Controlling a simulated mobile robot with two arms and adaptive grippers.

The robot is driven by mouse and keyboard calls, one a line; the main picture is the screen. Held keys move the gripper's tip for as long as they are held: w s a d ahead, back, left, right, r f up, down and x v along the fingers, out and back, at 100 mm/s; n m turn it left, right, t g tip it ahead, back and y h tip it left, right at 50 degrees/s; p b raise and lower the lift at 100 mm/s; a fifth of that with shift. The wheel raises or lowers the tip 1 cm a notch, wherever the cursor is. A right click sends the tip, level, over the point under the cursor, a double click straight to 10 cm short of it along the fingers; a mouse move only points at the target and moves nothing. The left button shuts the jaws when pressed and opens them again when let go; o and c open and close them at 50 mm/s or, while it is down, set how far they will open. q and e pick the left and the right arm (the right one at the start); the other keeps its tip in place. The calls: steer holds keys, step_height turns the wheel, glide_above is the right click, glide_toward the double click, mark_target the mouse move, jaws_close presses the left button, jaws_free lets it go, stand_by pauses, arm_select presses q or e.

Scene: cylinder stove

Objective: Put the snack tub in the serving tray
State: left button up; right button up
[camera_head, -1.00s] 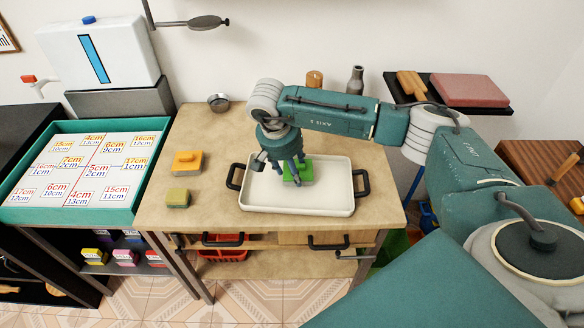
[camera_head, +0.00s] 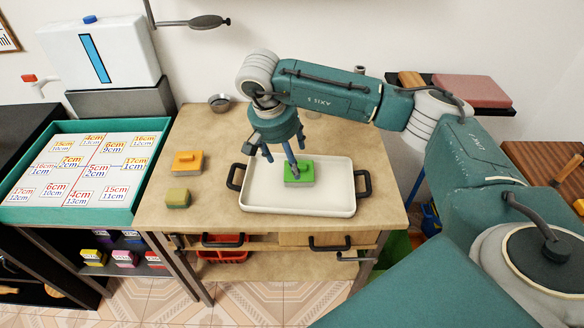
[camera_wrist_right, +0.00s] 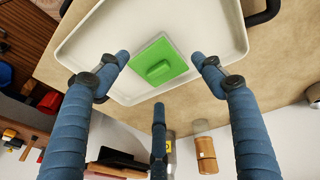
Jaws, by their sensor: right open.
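The green tub (camera_head: 305,173), which I take for the snack tub, has a raised handle on its lid. It sits upright inside the white serving tray (camera_head: 318,207), in the tray's back middle part. It also shows in the right wrist view (camera_wrist_right: 176,52), lying on the tray floor (camera_wrist_right: 100,45). My right gripper (camera_head: 283,158) is open and empty above and slightly left of the tub, its fingers apart from it. In the right wrist view the spread fingers (camera_wrist_right: 160,72) frame the tub without gripping it. My left gripper is not in view.
An orange tub (camera_head: 187,162) and a smaller olive block (camera_head: 178,198) stand on the table left of the tray. A metal bowl (camera_head: 220,102) is at the back. The tray's black handles (camera_head: 364,183) stick out at both sides. The table's front left is clear.

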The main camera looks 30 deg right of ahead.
steer(key=v, duration=0.5)
steer(key=shift+s+a+r+b, duration=0.1)
steer(key=shift+a+r+b, duration=0.05)
steer(key=shift+r+b, duration=0.2)
